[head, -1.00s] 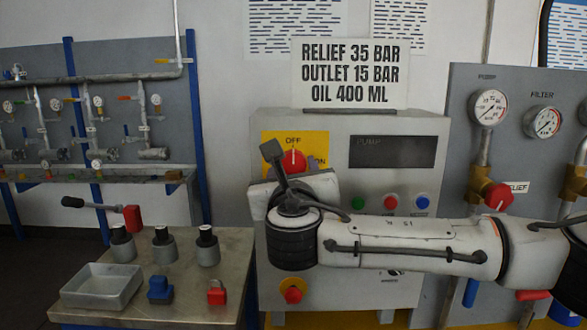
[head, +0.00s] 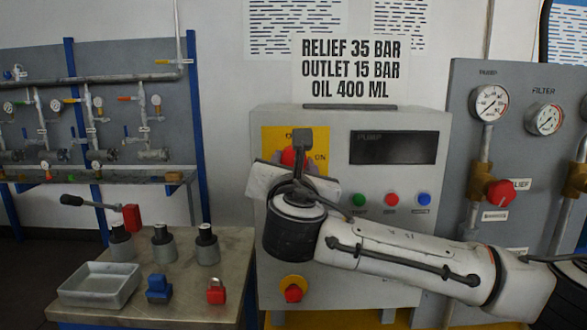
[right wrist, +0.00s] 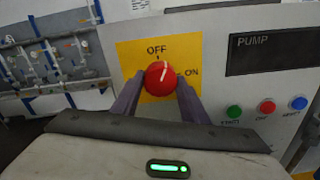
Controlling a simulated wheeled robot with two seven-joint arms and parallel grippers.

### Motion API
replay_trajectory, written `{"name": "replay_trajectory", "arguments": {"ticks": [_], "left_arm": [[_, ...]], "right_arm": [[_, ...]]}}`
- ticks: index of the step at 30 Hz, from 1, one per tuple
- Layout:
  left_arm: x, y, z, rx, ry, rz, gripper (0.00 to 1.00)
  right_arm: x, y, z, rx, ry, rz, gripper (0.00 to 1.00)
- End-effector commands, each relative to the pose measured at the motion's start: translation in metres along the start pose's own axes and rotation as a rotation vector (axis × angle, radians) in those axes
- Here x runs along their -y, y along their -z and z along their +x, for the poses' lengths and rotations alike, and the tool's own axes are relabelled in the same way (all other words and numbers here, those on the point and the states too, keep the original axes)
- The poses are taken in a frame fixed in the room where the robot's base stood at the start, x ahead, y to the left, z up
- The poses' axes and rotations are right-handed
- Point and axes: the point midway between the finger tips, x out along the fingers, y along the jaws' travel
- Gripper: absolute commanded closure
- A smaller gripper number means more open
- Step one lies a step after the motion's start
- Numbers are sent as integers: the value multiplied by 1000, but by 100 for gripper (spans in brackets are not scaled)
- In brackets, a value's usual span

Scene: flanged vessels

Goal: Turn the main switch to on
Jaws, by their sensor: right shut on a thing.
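The main switch is a red round knob (right wrist: 160,78) with a white mark, on a yellow plate (right wrist: 128,58) lettered OFF at the top and ON at the right. In the right wrist view the mark points up and a little right, nearer OFF than ON. My right gripper (right wrist: 161,80) is shut on the knob, one finger on each side. In the head view the right gripper (head: 296,160) covers much of the red knob (head: 289,155) and part of the plate (head: 270,138). My left gripper is not in view.
The grey cabinet (head: 400,120) also carries a dark PUMP display (head: 394,148), green, red and blue buttons, and a lower red knob (head: 293,293). A table (head: 190,285) at left holds a tray (head: 100,299) and small parts. A gauge panel (head: 520,85) stands at right.

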Motion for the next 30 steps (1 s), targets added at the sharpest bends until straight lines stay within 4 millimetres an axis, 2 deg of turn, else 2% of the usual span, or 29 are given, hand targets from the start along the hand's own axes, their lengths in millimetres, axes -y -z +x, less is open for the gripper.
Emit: {"name": "replay_trajectory", "arguments": {"ticks": [30], "left_arm": [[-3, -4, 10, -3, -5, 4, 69]], "right_arm": [[-2, 2, 0, -4, 2, 931, 82]]}}
